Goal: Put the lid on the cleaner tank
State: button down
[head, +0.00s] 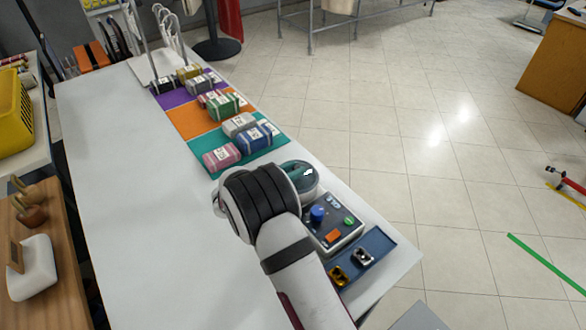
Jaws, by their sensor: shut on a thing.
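The cleaner (345,240) stands at the right edge of the white counter, with a blue knob, an orange button and a green button on its panel. Its round tank (318,188) is at the far end, partly behind my arm. A dark teal round surface with a small white mark shows at the tank's top. I cannot tell whether this is the lid or the inside of the tank. My arm reaches up from the bottom, and its thick black-and-white joint covers the area left of the tank. My gripper's fingers are hidden behind it. No separate lid is clearly visible.
A blue tray (378,243) with small metal and gold items lies at the near right. Folded bundles stand on teal (270,150), orange (185,122) and purple mats farther back. The counter's left side (130,190) is clear. A wooden board (60,240) holds brushes at left.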

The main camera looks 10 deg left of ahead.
jog(key=shift+c, duration=0.6)
grip_release()
notch_tip(320, 180, up, 7)
dwell(0.8)
grip_shut()
dwell(0.5)
dwell(0.6)
jog(key=shift+f, duration=0.3)
